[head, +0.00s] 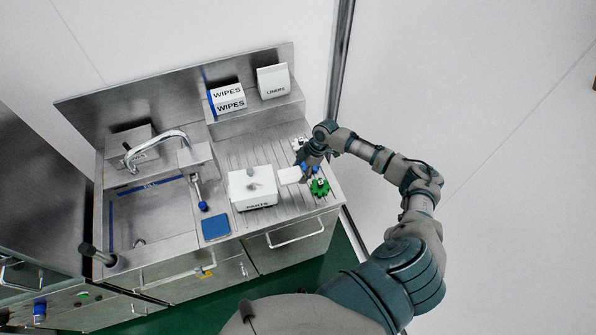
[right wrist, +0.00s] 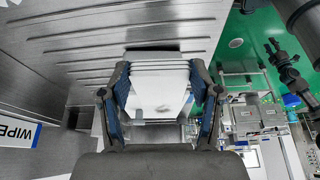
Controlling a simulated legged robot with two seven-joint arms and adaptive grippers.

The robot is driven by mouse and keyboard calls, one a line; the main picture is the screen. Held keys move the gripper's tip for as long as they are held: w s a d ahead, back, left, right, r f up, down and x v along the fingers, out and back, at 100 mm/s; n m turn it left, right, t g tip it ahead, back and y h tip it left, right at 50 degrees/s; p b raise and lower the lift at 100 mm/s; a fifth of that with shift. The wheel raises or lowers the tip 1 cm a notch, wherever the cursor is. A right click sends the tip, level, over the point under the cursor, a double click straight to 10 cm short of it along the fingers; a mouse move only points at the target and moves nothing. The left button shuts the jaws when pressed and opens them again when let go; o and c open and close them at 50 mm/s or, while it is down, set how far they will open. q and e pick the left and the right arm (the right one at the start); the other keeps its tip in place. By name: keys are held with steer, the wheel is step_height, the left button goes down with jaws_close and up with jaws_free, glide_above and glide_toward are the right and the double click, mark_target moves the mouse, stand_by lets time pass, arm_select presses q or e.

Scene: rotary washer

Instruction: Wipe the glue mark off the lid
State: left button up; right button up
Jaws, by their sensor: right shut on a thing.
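A white box marked PARTS (head: 254,201) stands on the ribbed drainboard in the head view. Its white lid (head: 238,184) has a small grey spot (head: 250,172) near the back and a fainter mark near the middle; I cannot tell which is glue. My right gripper (head: 304,170) is just right of the box, shut on a flat white wipe (head: 290,175). The wipe reaches toward the box's right side; whether it touches is unclear. In the right wrist view the white wipe (right wrist: 160,92) sits between the two blue-padded fingers. My left gripper is not in view.
A green gear-shaped part (head: 320,187) lies close below the right gripper. A blue pad (head: 216,227) lies at the front edge. The sink and tap (head: 160,140) are left.

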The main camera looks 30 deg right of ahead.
mark_target(286, 176)
steer(key=shift+w+a+f, duration=0.1)
steer(key=shift+w+a, duration=0.1)
steer(key=shift+a, duration=0.5)
steer(key=shift+w+a, duration=0.2)
steer(key=shift+a, duration=0.6)
steer(key=shift+w+a+f, duration=0.1)
steer(key=shift+w+a, duration=0.1)
steer(key=shift+a, duration=0.4)
steer(key=shift+w+a+f, duration=0.1)
steer(key=shift+w+a, duration=0.05)
steer(key=shift+a, duration=0.4)
